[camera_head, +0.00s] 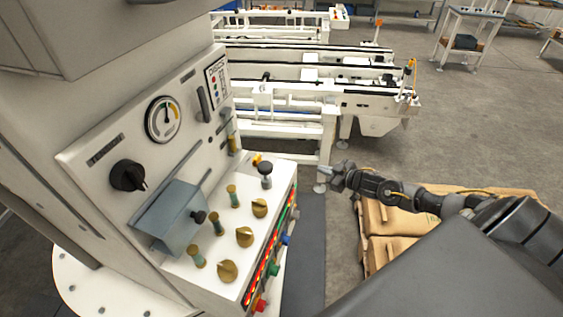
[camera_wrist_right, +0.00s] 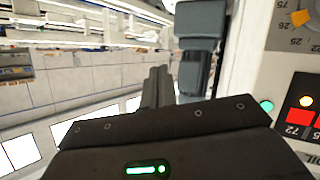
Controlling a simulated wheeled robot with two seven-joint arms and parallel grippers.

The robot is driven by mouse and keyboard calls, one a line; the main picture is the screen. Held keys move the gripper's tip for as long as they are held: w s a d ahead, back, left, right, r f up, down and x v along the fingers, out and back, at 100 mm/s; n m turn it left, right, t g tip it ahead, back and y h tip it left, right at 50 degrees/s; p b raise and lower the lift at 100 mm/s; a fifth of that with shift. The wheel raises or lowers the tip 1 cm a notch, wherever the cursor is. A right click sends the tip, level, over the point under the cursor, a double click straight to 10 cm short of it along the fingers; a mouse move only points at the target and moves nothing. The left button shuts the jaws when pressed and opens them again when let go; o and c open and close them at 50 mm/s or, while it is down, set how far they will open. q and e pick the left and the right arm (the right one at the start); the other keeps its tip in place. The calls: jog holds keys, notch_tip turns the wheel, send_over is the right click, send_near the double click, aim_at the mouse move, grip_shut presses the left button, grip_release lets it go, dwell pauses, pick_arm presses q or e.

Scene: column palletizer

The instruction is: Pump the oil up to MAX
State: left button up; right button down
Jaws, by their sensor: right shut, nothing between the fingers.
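The light grey machine panel (camera_head: 95,160) stands on the left in the head view. A round gauge (camera_head: 163,119) with a coloured dial sits on its upright face. A black-topped knob (camera_head: 265,168) stands on the sloped shelf at its far end. My right gripper (camera_head: 332,174) is shut and empty, to the right of this knob and clear of the panel. In the wrist view its closed fingers (camera_wrist_right: 156,84) point up beside a blue-grey part (camera_wrist_right: 197,50) that I cannot identify. Lettering that looks like "OIL" shows at the lower right there. I cannot read an oil level or a MAX mark.
A blue-grey box (camera_head: 170,217), a black rotary knob (camera_head: 128,175) and several yellow knobs (camera_head: 244,236) stick out of the panel. Cardboard boxes (camera_head: 384,250) lie below my right arm. White conveyors (camera_head: 300,95) stand behind. Open floor lies at the right.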

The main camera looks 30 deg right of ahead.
jog(key=a+r+n+y, duration=0.3)
jog(key=a+r+y, duration=0.15)
jog(key=r, duration=0.95)
jog(key=s+a+r+g+y, duration=0.2)
jog(key=s+a+r, duration=0.3)
jog(key=s+r, duration=0.1)
jog(key=s+a+r+n+g+y, duration=0.1)
jog(key=s+a+r+y, duration=0.1)
jog(key=s+a+r, duration=0.3)
notch_tip(320, 180, up, 4)
jog(key=shift+s+a+n+g, duration=0.2)
jog(key=shift+s+n+g, duration=0.1)
jog(key=shift+s+g, duration=0.1)
jog(key=shift+w+y, duration=0.1)
jog(key=shift+y, duration=0.15)
jog(key=p, duration=0.4)
send_over(266, 172)
jog(key=d, duration=0.2)
notch_tip(266, 172, down, 3)
jog(key=f, duration=0.4)
jog(key=shift+d+f+p, duration=0.1)
jog(key=shift+d+p, duration=0.15)
jog(key=shift+p, duration=0.15)
